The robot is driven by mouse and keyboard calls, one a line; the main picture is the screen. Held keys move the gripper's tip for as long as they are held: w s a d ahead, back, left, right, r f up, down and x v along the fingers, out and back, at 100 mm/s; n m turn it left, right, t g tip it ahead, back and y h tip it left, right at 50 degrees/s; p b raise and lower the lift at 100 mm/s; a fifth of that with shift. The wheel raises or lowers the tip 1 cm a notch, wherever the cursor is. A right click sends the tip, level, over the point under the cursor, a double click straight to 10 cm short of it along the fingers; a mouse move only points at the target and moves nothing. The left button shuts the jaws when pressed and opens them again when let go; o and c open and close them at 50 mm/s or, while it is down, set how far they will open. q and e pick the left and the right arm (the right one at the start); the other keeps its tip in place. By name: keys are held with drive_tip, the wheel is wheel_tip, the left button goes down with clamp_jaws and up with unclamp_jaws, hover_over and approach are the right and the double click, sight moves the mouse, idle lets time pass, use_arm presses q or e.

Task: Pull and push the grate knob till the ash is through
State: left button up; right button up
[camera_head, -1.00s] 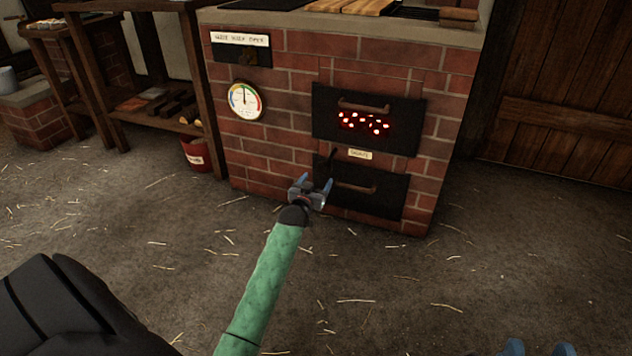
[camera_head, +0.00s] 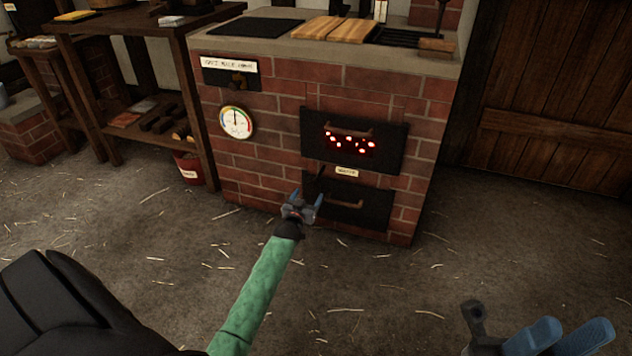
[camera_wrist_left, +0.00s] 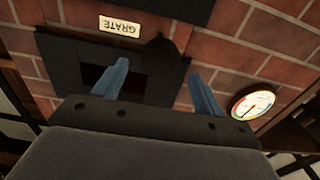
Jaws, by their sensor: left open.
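The dark grate knob (camera_head: 320,173) sits on the brick stove front, left of the small GRATE label (camera_head: 347,172). In the left wrist view the knob (camera_wrist_left: 158,55) is a dark round shape beside the upside-down label (camera_wrist_left: 120,25). My left gripper (camera_head: 308,198) is open and empty, in front of and a little below the knob. Its blue fingertips (camera_wrist_left: 159,68) show apart in the wrist view, with the knob between and beyond them. My right gripper (camera_head: 577,328) is at the bottom right, fingers apart, partly cut off. No ash is visible.
The upper black door (camera_head: 385,150) shows glowing red embers and a handle. The lower black door (camera_head: 375,212) has a bar handle (camera_head: 345,203). A round gauge (camera_head: 236,122) is on the bricks. A red bucket (camera_head: 188,168) stands left. The straw-strewn floor is clear.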

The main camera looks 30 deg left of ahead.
sight(312, 188)
use_arm(q)
drive_tip(key=shift+b+x, duration=1.15)
drive_tip(key=shift+x, duration=2.7)
drive_tip(key=shift+c, duration=0.4)
drive_tip(key=c, duration=1.3)
drive_tip(key=x, duration=0.6)
drive_tip(key=shift+w+a, duration=0.15)
drive_tip(key=shift+w, duration=0.05)
drive_tip(key=shift+o, duration=0.2)
drive_tip(key=shift+w+r, duration=0.1)
drive_tip(key=shift+a, duration=0.1)
